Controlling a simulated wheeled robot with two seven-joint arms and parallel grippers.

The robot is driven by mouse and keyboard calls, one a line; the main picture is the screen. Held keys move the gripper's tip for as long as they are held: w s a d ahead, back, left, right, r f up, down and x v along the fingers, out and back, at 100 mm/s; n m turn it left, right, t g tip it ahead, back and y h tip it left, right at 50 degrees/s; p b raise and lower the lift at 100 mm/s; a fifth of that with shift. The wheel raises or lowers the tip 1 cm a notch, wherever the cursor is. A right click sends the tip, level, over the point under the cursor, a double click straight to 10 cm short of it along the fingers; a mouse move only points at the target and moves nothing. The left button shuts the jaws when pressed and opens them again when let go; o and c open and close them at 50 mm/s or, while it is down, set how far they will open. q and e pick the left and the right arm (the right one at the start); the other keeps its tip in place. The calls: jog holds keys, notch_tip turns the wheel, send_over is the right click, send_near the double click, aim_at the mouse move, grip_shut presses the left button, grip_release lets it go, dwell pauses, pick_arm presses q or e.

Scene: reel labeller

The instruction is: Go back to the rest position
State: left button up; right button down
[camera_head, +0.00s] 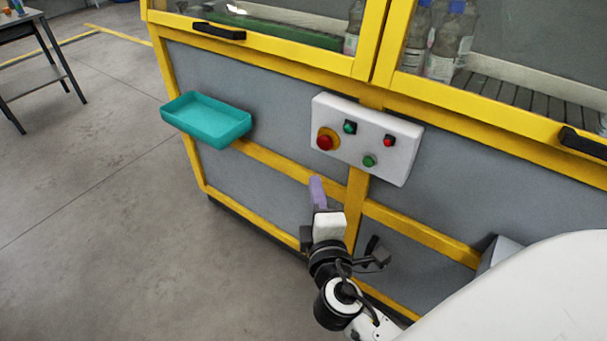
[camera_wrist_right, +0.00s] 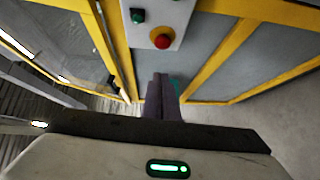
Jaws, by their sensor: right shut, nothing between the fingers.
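My right gripper (camera_head: 317,190) is in the lower middle of the head view, in front of the machine and below its control box. Its purple fingers are together with nothing between them. They also show in the right wrist view (camera_wrist_right: 160,85), shut, pointing towards the area beside the control box. The white control box (camera_head: 367,138) has a red mushroom button (camera_head: 326,139), a small red button and two green buttons. It also shows at the top of the wrist view (camera_wrist_right: 155,20). The fingers appear apart from the box. My left gripper is not in view.
The machine has a yellow frame (camera_head: 270,160) with grey panels and glass doors with black handles (camera_head: 219,31). A teal tray (camera_head: 207,119) sticks out from its front at the left. Bottles (camera_head: 449,42) stand behind the glass. A table (camera_head: 38,72) stands far left. The floor at left is clear.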

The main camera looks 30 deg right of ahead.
jog(key=s+a+f+m+g+y, duration=0.2)
jog(key=s+f+y, duration=0.1)
jog(key=f, duration=0.5)
jog(key=s+a+f+m+g+y, duration=0.1)
jog(key=s+a+f+g+y, duration=0.15)
jog(key=f, duration=0.55)
jog(key=s+a+f+m+g+y, duration=0.2)
jog(key=s+a+f+m+y, duration=0.2)
jog(key=s, duration=0.7)
notch_tip(320, 180, down, 4)
jog(key=a+m, duration=0.2)
jog(key=m, duration=0.1)
jog(key=shift+s+a+f, duration=0.2)
jog(key=shift+s+a, duration=0.15)
jog(key=shift+a, duration=0.05)
jog(key=shift+y, duration=0.25)
